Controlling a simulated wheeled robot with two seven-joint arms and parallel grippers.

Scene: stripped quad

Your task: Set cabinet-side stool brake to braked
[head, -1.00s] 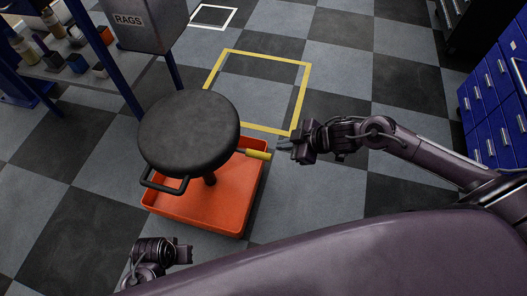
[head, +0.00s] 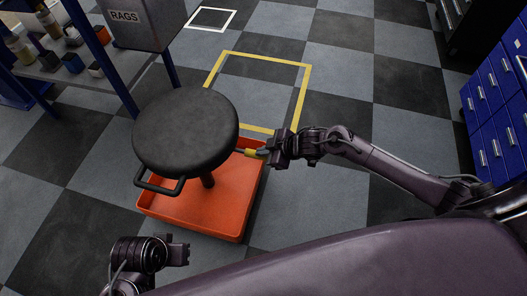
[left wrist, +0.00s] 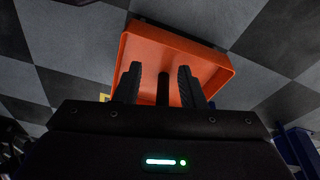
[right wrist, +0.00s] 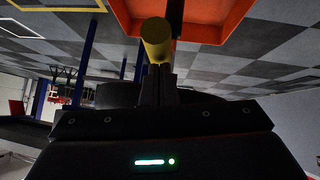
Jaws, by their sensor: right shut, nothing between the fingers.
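The stool has a round black seat (head: 186,130) on a post above an orange tray-like base (head: 215,215), with a black loop handle at its left. A yellow-ended lever (head: 249,152) sticks out to the right; its round end faces my right gripper in the right wrist view (right wrist: 156,38). My right gripper (head: 266,152) is shut and empty, its fingertips at the lever's end; I cannot tell if they touch. My left gripper (head: 186,255) is open and empty, low in front of the stool. Its fingers stand apart before the orange base in the left wrist view (left wrist: 190,60).
A yellow floor square (head: 306,90) lies behind the stool, and a white one (head: 212,19) farther back. A workbench (head: 75,80) with a RAGS bin (head: 150,20) stands at left. Blue drawers (head: 492,110) stand at right. Checkered floor right of the stool is free.

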